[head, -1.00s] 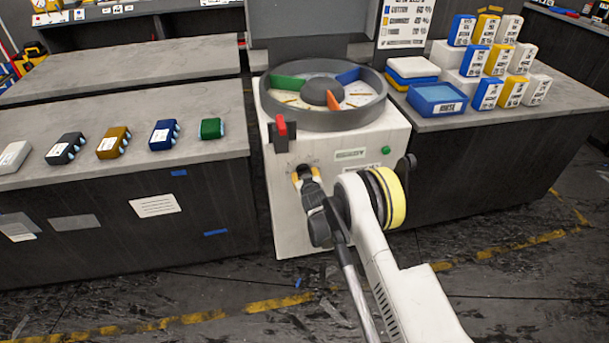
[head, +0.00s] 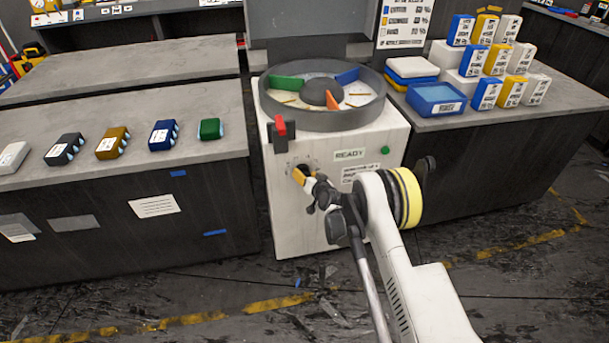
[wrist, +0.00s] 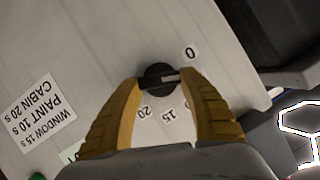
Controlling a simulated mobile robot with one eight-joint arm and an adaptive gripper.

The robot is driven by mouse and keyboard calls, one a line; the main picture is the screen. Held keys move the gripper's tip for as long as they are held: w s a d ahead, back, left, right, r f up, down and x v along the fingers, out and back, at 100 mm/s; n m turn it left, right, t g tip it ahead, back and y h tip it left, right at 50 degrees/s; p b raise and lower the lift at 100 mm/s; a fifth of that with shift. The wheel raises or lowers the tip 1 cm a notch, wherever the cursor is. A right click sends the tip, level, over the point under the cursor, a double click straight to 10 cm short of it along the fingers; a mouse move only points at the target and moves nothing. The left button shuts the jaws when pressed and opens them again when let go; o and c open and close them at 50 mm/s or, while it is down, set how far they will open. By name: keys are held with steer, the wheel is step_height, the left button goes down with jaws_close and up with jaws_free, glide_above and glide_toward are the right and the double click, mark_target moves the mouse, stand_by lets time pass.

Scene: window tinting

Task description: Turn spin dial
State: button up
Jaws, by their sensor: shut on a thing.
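The spin dial is a round black knob (wrist: 157,77) with a pale pointer mark, on the white front of the spin machine (head: 292,221). In the wrist view the pointer mark faces right, just below the "0" label (wrist: 191,53); labels "20" and "15" show below the knob. My gripper (wrist: 164,78) has its yellow fingers at either side of the knob and is shut on it. In the head view my gripper (head: 301,175) is at the upper left of the machine front, and its fingers largely hide the knob.
A red-topped switch (head: 280,125) sits above the dial. A "READY" label (head: 349,155) and green button (head: 385,150) are to its right. The round drum (head: 322,119) with coloured dividers tops the machine.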

steer(key=shift+m+y, duration=0.7)
steer(key=shift+m, duration=0.2)
steer(key=o, duration=1.2)
steer(key=v, duration=1.2)
steer(key=shift+d, duration=0.1)
